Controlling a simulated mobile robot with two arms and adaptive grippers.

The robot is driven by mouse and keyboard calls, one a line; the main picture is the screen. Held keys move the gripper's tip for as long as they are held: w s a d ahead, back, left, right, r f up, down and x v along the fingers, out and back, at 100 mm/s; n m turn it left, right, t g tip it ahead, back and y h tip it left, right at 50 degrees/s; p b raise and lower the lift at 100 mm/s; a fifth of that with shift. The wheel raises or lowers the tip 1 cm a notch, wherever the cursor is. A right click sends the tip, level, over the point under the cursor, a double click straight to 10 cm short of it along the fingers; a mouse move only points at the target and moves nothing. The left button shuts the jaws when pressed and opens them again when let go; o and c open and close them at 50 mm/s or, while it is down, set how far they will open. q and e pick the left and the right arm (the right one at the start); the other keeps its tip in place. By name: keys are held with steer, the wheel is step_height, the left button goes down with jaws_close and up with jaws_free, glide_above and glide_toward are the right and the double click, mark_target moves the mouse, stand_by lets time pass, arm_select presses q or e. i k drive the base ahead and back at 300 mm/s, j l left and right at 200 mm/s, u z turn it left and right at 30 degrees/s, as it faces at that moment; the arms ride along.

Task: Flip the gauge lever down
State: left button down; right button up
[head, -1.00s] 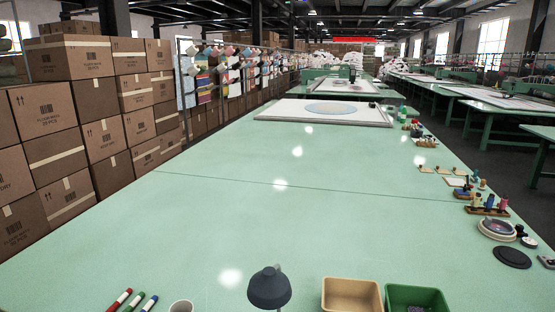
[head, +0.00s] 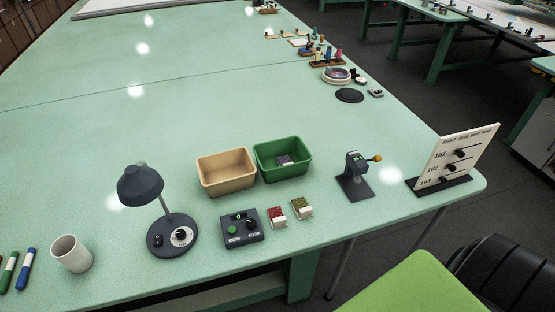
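A small dark gauge (head: 354,168) on a stand and flat base is near the table's right front. Its short lever ends in an orange knob (head: 376,158) and sticks out to the right, roughly level or slightly raised; its exact angle is hard to tell. Neither of my grippers is in the head view.
A white board (head: 459,152) with dark knobs stands right of the gauge at the table corner. Left of it are red and olive blocks, a control box (head: 240,227), tan (head: 226,190) and green (head: 259,154) bins, a lamp (head: 141,185) and a cup (head: 71,254). A green seat (head: 415,288) is in front.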

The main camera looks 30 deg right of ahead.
mark_target(377, 158)
steer(key=z, duration=1.75)
